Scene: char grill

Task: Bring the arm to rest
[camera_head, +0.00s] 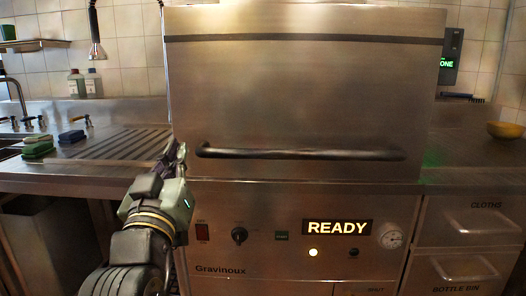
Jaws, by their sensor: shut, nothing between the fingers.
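My gripper (178,155) is shut and empty. It is raised at the left front edge of the large steel machine, a little left of its handle. I cannot tell whether the fingertips touch the machine. My arm comes up from the bottom left of the picture. The machine's steel hood (305,95) is down, with a dark horizontal handle (300,153) across its lower part. Below it, the front panel has a lit display (337,227) reading READY.
A ribbed steel drainboard (120,145) and sponges (38,150) by a sink lie left. A yellow bowl (505,130) stands on the right counter (455,155), which has clear room. Drawers (470,222) below it are shut. A hose sprayer (97,50) hangs at upper left.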

